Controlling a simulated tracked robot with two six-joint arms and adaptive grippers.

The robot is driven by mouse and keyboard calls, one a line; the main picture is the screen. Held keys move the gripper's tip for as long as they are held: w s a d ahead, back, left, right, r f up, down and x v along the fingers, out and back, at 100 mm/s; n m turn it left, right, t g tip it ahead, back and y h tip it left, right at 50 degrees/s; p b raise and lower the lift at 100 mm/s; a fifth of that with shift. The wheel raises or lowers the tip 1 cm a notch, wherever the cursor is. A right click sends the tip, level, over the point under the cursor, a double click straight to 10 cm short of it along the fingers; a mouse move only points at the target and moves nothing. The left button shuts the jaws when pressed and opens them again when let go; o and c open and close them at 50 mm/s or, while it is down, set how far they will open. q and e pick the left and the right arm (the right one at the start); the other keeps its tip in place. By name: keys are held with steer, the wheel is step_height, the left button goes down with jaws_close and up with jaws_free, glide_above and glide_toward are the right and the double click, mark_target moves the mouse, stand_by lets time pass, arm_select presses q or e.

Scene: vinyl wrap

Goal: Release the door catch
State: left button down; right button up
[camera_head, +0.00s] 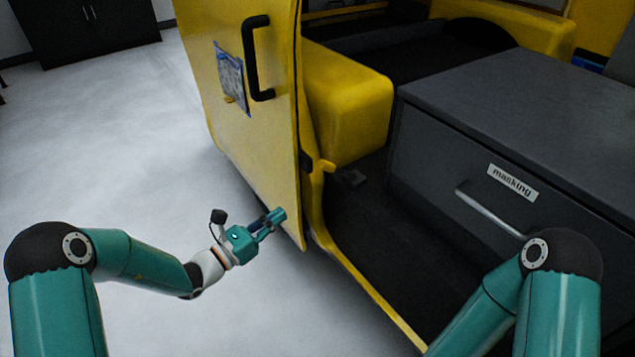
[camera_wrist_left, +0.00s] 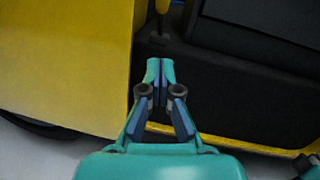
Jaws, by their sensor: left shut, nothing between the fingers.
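The yellow door (camera_head: 270,150) stands open on the left of the yellow vehicle, with a black handle (camera_head: 250,60) on its upper part. A small black piece (camera_head: 307,161) sits at the door's edge by the yellow frame; I cannot tell if it is the catch. My left gripper (camera_head: 281,213) is shut and empty, in front of the door's lower part near its free bottom corner. In the left wrist view its fingertips (camera_wrist_left: 160,68) meet beside the yellow door panel (camera_wrist_left: 60,60). My right gripper is out of view; only part of that arm shows.
A grey drawer cabinet (camera_head: 420,160) labelled "masking", with a metal handle (camera_head: 490,208), stands inside the vehicle at right. A yellow sill (camera_head: 375,295) edges the dark floor. A black cabinet (camera_head: 95,35) stands at the far left. The pale floor (camera_head: 110,130) is mostly clear.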

arm_select(q)
steer(key=shift+d, duration=0.1)
steer(key=b, duration=0.2)
glide_toward(338, 170)
steer(key=shift+w+d+r, duration=0.3)
steer(key=shift+w+d, duration=0.1)
steer(key=shift+w, duration=0.35)
steer(key=shift+w+d+r, duration=0.25)
steer(key=shift+w+d, duration=0.2)
steer(key=shift+w, duration=0.25)
